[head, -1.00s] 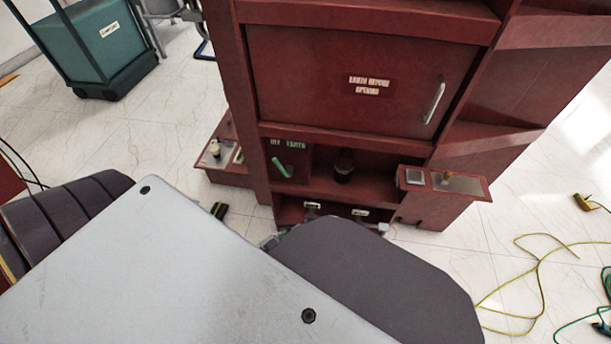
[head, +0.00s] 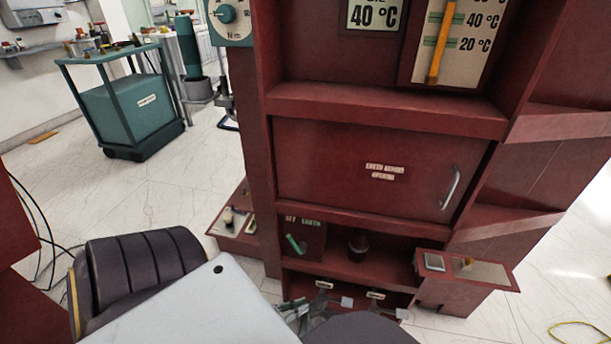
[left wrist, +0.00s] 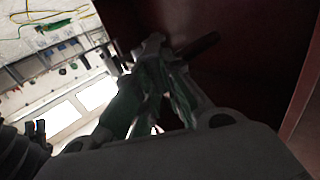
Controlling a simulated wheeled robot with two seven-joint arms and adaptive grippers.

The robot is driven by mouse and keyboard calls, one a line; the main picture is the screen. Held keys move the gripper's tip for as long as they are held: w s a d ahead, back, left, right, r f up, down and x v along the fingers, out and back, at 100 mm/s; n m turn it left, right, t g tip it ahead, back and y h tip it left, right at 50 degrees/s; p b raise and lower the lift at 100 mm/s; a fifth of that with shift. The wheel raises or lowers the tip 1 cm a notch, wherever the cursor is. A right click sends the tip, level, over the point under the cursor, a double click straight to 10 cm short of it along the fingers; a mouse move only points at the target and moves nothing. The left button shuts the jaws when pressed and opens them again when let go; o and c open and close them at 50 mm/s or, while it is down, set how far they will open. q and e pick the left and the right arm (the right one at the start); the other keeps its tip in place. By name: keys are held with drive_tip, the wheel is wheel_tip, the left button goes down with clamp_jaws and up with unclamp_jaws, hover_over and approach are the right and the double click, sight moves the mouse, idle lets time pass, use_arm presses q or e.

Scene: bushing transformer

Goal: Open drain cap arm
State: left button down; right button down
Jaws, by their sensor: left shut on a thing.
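The dark red cabinet (head: 385,165) stands ahead in the head view. My left gripper (head: 303,307) is low at its bottom left, by the lowest compartment, partly hidden behind my own arm. In the left wrist view, the left gripper's fingers (left wrist: 155,62) meet at the end of a short dark handle (left wrist: 198,45) in front of a dark red surface, and are shut on it. I cannot make out for certain that this handle is the drain cap arm. The lowest compartment carries two small labels (head: 375,295), too small to read. My right gripper is not in view.
Above the lowest compartment, a shelf holds a green lever (head: 294,243) and a dark round fitting (head: 358,247). Side ledges stick out at left (head: 237,222) and right (head: 480,273). A teal cart (head: 137,112) stands at the back left.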

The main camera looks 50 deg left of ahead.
use_arm(q)
drive_tip(key=shift+w+a, duration=0.1)
drive_tip(key=shift+a, duration=0.35)
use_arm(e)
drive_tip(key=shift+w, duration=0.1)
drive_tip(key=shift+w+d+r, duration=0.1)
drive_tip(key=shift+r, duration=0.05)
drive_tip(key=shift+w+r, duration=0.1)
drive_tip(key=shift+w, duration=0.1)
use_arm(q)
drive_tip(key=c, duration=1.5)
unclamp_jaws()
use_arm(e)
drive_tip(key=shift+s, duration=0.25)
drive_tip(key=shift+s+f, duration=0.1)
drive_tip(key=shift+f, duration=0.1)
use_arm(q)
drive_tip(key=v, duration=1.2)
